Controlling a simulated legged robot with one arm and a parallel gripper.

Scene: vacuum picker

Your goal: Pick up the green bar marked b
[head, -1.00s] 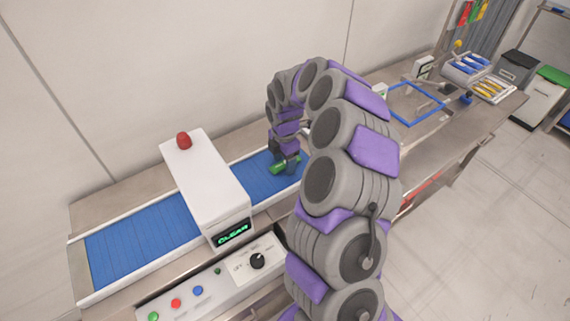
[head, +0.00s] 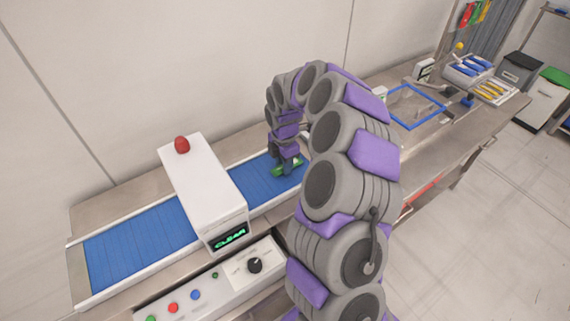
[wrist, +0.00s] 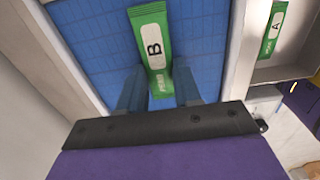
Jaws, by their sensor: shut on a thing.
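The green bar marked B (wrist: 153,48) lies over the blue conveyor belt in the wrist view. Its near end is between the two fingers of my gripper (wrist: 160,88), which is shut on it. In the head view the green bar (head: 282,171) shows at the end of my arm, low at the blue belt, and my gripper (head: 288,165) is partly hidden by my own arm links. I cannot tell whether the bar touches the belt. A second green bar marked A (wrist: 272,32) lies off to the right in a light tray or ledge in the wrist view.
The blue conveyor belt (head: 140,245) runs under a white scanner box (head: 205,185) with a red dome and a display reading CLEAR. A control panel with coloured buttons (head: 195,294) is in front. A blue square frame (head: 418,126) and trays (head: 470,68) stand at the back right.

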